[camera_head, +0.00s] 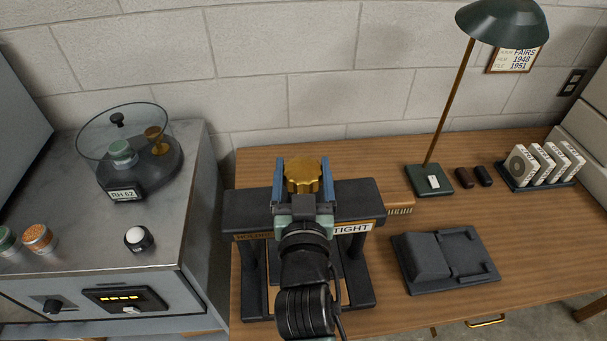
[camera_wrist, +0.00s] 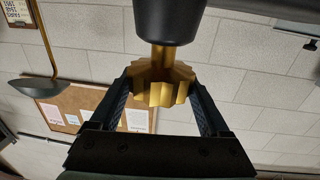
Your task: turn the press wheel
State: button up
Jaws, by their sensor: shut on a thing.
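The press wheel (camera_head: 303,176) is a brass, lobed knob on top of the dark press (camera_head: 352,198). The press stands on the wooden bench and carries a label strip that ends in "TIGHT". My gripper (camera_head: 304,180) is shut on the wheel, one blue finger on each side. In the wrist view the wheel (camera_wrist: 160,83) sits between the two fingers, with a brass shaft running into a dark cylinder. My arm hides the middle of the press and part of its label.
A dark hinged device (camera_head: 445,258) lies right of the press. A green lamp (camera_head: 430,180) stands behind it. A wooden-backed brush (camera_head: 399,205) is close to the press's right end. A grey cabinet with a glass dome (camera_head: 124,145) stands at the left.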

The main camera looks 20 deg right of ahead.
jog(key=m+h+b, duration=0.1)
jog(key=b, duration=0.2)
jog(key=shift+a+f+g, duration=0.1)
jog(key=shift+f+g, duration=0.2)
jog(key=shift+f, duration=0.1)
jog(key=shift+r+m+h+b, duration=0.3)
jog(key=shift+h+b, duration=0.3)
jog(key=shift+b, duration=0.2)
